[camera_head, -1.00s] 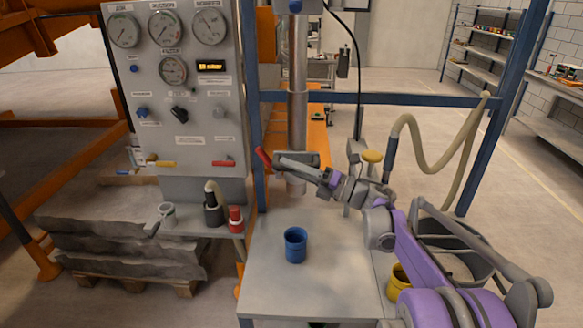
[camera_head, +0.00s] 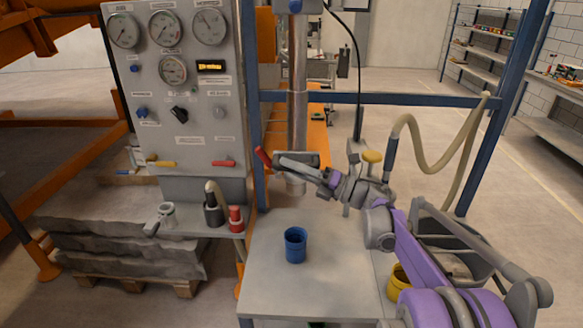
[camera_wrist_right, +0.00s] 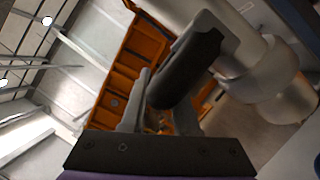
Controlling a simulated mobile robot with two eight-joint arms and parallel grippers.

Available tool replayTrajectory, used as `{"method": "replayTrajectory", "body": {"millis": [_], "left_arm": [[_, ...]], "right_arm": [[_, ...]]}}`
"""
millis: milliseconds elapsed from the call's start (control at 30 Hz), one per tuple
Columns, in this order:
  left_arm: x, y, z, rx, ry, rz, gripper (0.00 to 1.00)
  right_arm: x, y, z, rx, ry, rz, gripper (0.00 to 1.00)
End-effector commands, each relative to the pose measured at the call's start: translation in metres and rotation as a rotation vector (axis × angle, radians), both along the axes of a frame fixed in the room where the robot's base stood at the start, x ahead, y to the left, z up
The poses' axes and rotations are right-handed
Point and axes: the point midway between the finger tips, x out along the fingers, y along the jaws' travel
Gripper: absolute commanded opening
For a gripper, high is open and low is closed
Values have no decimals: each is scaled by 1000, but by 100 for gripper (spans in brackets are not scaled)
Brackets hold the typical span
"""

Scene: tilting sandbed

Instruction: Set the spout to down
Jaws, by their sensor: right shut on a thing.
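A vertical metal pipe (camera_head: 298,110) ends above the table in a grey fitting (camera_head: 312,159) with a short round outlet (camera_head: 296,186) below it. I cannot tell for sure which part is the spout or which way it points. My right gripper (camera_head: 287,162) reaches in from the right, in front of the pipe's lower end. A red-tipped piece (camera_head: 263,157) sticks out just left of its fingers. In the right wrist view, my gripper (camera_wrist_right: 158,105) is shut on a dark rounded handle (camera_wrist_right: 186,72), which joins a grey part. My left gripper is not in view.
A blue cup (camera_head: 295,245) stands on the grey table (camera_head: 320,290) below the pipe. A gauge panel (camera_head: 185,85) stands at left, above a shelf with a red bottle (camera_head: 236,219). A hose (camera_head: 432,170) hangs at right. A yellow container (camera_head: 398,283) is partly hidden by my arm.

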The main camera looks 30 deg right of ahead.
Motion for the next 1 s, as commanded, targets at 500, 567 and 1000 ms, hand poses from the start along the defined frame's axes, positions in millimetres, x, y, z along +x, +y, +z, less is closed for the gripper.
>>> {"method": "replayTrajectory", "body": {"millis": [500,567,1000], "left_arm": [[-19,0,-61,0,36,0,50],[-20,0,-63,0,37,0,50],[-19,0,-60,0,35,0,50]], "right_arm": [[-1,0,-85,2,3,0,0],[-1,0,-88,1,1,0,0],[0,0,-85,2,-1,1,57]]}}
